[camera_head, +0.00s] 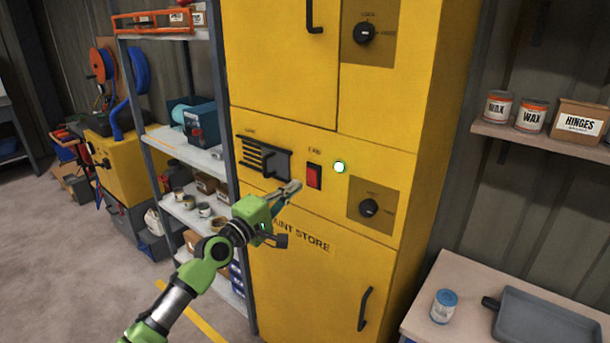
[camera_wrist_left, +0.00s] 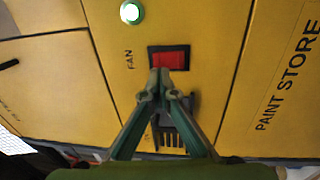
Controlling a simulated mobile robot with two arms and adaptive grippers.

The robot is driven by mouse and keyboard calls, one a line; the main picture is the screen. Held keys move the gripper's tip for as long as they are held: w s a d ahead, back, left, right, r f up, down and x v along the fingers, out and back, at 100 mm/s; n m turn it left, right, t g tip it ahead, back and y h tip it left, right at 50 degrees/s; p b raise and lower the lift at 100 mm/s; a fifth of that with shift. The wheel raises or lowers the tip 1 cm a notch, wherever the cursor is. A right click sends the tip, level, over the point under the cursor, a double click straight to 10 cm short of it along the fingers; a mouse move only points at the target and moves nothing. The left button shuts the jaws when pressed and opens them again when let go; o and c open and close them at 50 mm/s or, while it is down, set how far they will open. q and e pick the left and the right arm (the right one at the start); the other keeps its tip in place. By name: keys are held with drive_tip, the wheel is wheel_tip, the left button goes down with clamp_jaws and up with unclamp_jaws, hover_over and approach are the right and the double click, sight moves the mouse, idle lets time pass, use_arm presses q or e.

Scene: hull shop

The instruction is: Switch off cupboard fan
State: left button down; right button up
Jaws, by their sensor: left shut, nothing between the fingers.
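The yellow paint store cupboard (camera_head: 310,270) stands in front of me. Its fan switch (camera_head: 314,176) is a red rocker in a dark frame, under a small "FAN" label. A round indicator lamp (camera_head: 339,167) right of the switch glows green. My left gripper (camera_head: 293,188) is shut and empty, its tips just left of and slightly below the switch in the head view. In the left wrist view, the shut fingertips (camera_wrist_left: 162,72) overlap the lower part of the red switch (camera_wrist_left: 170,60); I cannot tell whether they touch it. The lit lamp (camera_wrist_left: 131,12) shows there too. My right gripper is not in view.
A black louvred vent with a lever-like part (camera_head: 264,158) is left of the switch. A rotary knob (camera_head: 369,208) is at lower right, another knob (camera_head: 364,33) above. Metal shelving (camera_head: 185,140) stands left; a bench (camera_head: 450,275) with a tray (camera_head: 545,322) is right.

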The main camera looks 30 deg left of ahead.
sight(312, 172)
use_arm(q)
drive_tip(key=w, duration=0.5)
drive_tip(key=shift+d+r+p, duration=0.25)
drive_tip(key=shift+r+p, duration=0.05)
drive_tip(key=shift+w+r, duration=0.15)
drive_tip(key=shift+w, duration=0.15)
